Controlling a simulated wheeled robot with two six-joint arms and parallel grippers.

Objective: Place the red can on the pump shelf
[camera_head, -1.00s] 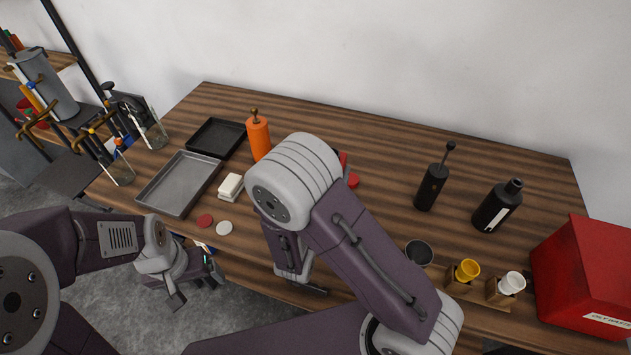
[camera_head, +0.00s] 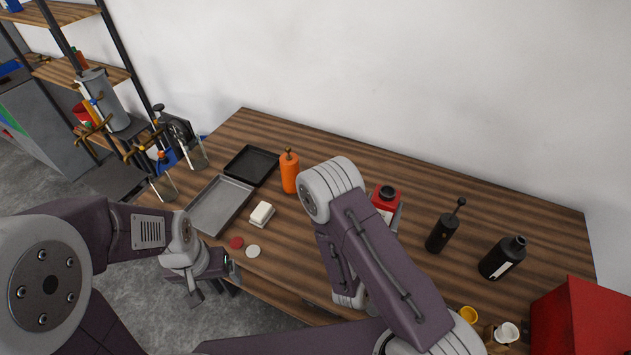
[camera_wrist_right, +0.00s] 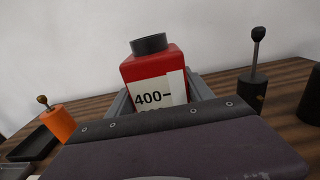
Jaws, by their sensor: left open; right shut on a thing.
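The red can (camera_head: 383,205) has a black cap and a white label. In the head view it shows behind my right arm, over the workbench. In the right wrist view the red can (camera_wrist_right: 150,66) is upright between the grey fingers of my right gripper (camera_wrist_right: 160,92), which is shut on it. Its lower part is hidden, so I cannot tell its height above the bench. My left gripper (camera_head: 193,288) is open and empty, off the bench's front left edge. A shelf rack (camera_head: 78,70) stands at the far left; no label marks it as the pump shelf.
On the bench (camera_head: 310,250) are a grey tray (camera_head: 216,207), a black tray (camera_head: 251,166), an orange pump bottle (camera_head: 290,173), black bottles (camera_head: 502,257) and a red bin (camera_head: 580,318). A grey cylinder (camera_head: 105,98) and clamps stand by the rack.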

